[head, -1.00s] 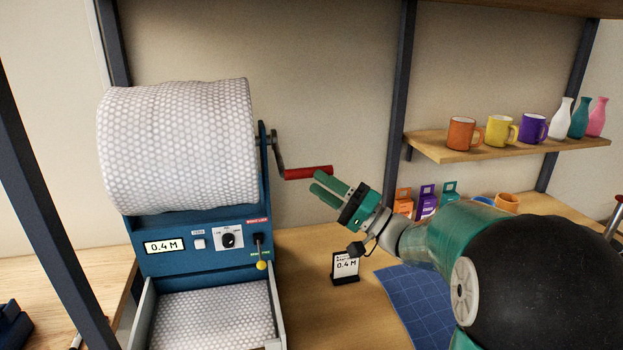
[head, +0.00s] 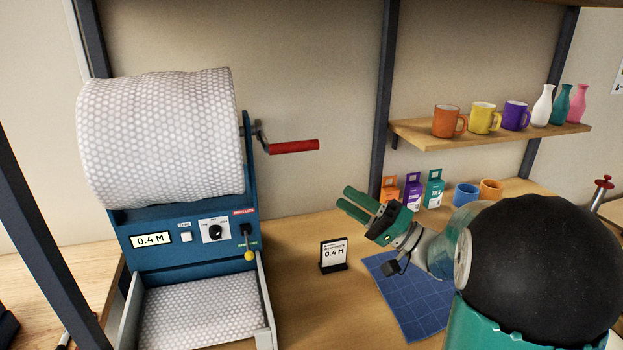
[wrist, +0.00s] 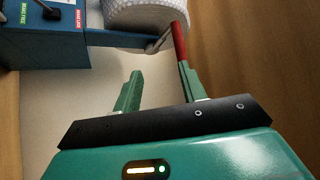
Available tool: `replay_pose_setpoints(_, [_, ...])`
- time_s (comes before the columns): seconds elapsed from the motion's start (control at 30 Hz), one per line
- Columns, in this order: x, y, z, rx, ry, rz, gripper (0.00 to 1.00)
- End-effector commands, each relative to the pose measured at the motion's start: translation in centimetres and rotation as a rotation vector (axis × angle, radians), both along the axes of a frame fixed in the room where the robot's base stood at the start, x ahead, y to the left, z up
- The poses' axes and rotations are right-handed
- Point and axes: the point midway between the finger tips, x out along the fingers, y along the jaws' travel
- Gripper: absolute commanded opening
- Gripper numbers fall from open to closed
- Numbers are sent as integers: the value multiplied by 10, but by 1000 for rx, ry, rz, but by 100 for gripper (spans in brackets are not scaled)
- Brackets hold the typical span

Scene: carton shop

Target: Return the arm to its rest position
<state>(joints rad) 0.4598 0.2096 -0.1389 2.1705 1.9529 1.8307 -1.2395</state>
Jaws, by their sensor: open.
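My gripper (head: 352,204) is green with a black band. In the head view it is right of the bubble-wrap dispenser, above the wooden bench, with its fingers pointing up and left. Its fingers are apart and nothing is between them. It also shows in the wrist view (wrist: 160,82), where the red crank handle (wrist: 179,42) appears beyond the right finger. In the head view the red handle (head: 294,146) is up and left of my gripper, clear of it.
The blue dispenser (head: 190,262) carries a large bubble-wrap roll (head: 160,135). Small boxes (head: 412,192) stand behind. A shelf (head: 490,138) holds mugs and bottles.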

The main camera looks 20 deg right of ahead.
Motion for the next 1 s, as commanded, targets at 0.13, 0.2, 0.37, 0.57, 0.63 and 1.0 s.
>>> replay_pose_setpoints(0.13, [-3,10,1,-16,24,29,41])
replay_pose_setpoints(0.2, [-9,29,0,-49,74,86,41])
replay_pose_setpoints(0.37, [-45,98,-14,-228,294,287,41])
replay_pose_setpoints(0.57, [-113,157,-54,-583,595,424,41])
replay_pose_setpoints(0.63, [-135,164,-70,-721,680,422,41])
replay_pose_setpoints(1.0, [-201,120,-109,-1409,816,22,41])
